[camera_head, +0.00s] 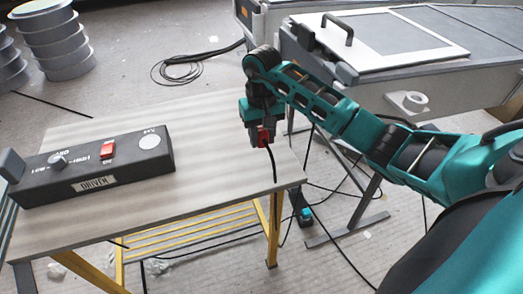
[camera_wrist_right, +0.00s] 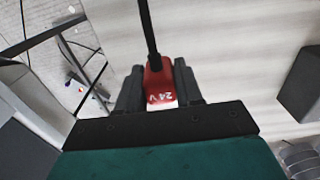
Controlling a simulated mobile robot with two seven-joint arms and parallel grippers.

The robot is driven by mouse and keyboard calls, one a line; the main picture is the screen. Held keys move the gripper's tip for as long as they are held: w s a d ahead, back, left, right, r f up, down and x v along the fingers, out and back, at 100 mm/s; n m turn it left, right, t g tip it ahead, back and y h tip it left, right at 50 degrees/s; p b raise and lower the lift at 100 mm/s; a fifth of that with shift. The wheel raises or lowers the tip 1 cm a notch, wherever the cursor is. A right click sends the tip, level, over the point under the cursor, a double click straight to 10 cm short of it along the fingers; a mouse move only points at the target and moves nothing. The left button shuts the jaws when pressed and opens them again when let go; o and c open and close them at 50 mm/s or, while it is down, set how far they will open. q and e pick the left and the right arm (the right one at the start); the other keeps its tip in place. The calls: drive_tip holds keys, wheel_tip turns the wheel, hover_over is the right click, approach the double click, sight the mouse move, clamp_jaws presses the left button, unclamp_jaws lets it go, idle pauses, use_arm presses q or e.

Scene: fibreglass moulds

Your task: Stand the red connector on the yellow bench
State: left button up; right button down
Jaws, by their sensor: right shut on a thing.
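The red connector (camera_head: 263,137), marked 24 V, is held in my right gripper (camera_head: 262,140) near the right end of the yellow bench (camera_head: 215,200). The bench has a pale wood-look top and a yellow frame. In the right wrist view the connector (camera_wrist_right: 160,84) sits between the two dark fingers of my right gripper (camera_wrist_right: 160,90), with its black cable running away from it. The bench top (camera_wrist_right: 225,60) shows behind it. The connector looks raised above the top; the exact gap is hard to tell. My left gripper is not in view.
The bench top between box and connector is clear. Black cables (camera_head: 330,190) trail on the floor at right.

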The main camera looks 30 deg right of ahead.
sight(262, 159)
drive_tip(key=shift+f+b, duration=0.35)
drive_tip(key=shift+f, duration=2.15)
drive_tip(key=shift+f, duration=0.1)
drive_tip(key=shift+f, duration=0.15)
drive_tip(key=c, duration=0.7)
unclamp_jaws()
drive_tip(key=shift+c, duration=0.2)
